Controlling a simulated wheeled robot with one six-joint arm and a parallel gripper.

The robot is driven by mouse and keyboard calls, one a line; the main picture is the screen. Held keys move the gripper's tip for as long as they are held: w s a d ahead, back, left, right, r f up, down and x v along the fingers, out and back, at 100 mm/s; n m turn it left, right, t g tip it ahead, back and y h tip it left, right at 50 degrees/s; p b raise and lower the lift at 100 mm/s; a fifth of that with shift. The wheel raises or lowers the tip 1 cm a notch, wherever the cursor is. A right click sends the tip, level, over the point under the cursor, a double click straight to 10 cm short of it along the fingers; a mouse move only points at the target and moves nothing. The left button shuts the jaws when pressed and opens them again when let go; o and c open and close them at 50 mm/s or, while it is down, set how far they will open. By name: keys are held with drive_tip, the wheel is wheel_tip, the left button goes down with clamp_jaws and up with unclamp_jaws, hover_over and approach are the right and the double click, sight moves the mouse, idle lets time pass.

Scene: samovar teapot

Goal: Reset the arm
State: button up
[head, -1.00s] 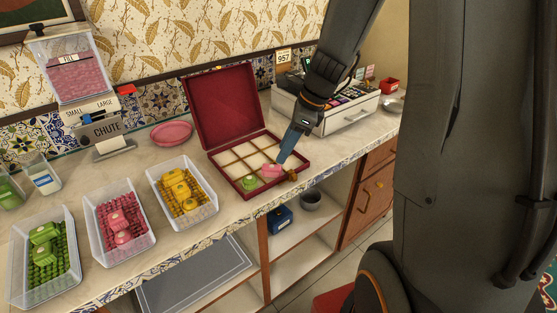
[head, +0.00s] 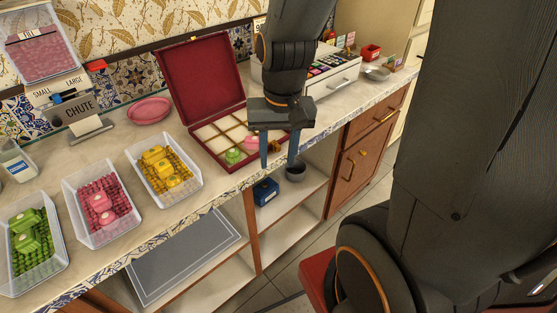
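My gripper (head: 277,165) hangs fingers-down just in front of the counter edge, near the right front corner of the red box. Its two blue fingers are apart with nothing between them. The open dark red box (head: 203,148) stands on the counter with its lid (head: 201,80) raised. A green piece (head: 234,156) sits in a front compartment. A pink piece (head: 252,143) shows to its right, partly hidden by my gripper.
Clear bins of green (head: 30,240), pink (head: 102,207) and yellow (head: 166,170) pieces line the counter at left. A pink plate (head: 149,110) and a chute dispenser (head: 79,120) stand behind. A drawer unit (head: 335,78) stands behind my arm at right. Open shelves lie below.

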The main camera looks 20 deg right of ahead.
drive_tip(key=s+n, duration=0.1)
drive_tip(key=n, duration=0.2)
drive_tip(key=shift+s+a+f, duration=0.2)
drive_tip(key=shift+s+f, duration=0.1)
drive_tip(key=shift+s, duration=0.05)
idle(0.8)
